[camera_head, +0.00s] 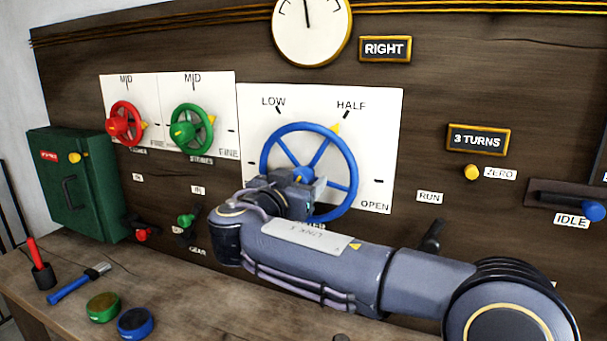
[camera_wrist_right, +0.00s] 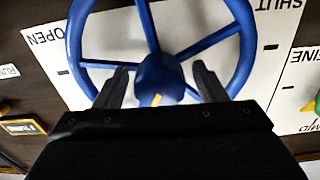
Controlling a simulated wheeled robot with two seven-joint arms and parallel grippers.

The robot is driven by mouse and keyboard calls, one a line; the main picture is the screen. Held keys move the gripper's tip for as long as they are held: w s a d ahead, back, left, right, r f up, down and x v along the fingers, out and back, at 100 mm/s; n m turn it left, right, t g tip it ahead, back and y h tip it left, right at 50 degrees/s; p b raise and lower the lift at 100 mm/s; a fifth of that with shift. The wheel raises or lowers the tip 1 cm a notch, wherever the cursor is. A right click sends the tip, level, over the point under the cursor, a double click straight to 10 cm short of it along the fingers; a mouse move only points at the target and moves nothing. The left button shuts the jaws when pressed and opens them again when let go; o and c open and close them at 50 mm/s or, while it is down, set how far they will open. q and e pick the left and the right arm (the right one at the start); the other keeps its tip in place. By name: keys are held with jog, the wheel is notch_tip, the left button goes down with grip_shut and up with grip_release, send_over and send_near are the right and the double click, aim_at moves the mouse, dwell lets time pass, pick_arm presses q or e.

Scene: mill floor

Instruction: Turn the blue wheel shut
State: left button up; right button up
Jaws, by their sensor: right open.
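The blue wheel (camera_head: 341,158) is mounted on a white dial plate (camera_head: 376,110) marked LOW, HALF and OPEN. Its yellow pointer (camera_head: 336,128) is near HALF. My right arm reaches across the plate from the lower right, and my right gripper (camera_head: 303,178) is at the wheel's hub, hiding its lower left. In the right wrist view the blue wheel (camera_wrist_right: 240,60) fills the top, and SHUT and OPEN lettering shows upside down. The open fingers of the right gripper (camera_wrist_right: 160,85) stand on either side of the blue hub (camera_wrist_right: 158,76); contact cannot be told. My left gripper is not in view.
A red wheel (camera_head: 117,125) and a green wheel (camera_head: 205,130) are left of the blue one. A green box (camera_head: 95,195) hangs at far left. A gauge (camera_head: 310,40) sits above.

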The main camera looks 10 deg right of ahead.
jog(key=shift+x, duration=0.95)
jog(key=shift+s, duration=0.1)
jog(key=c, duration=1)
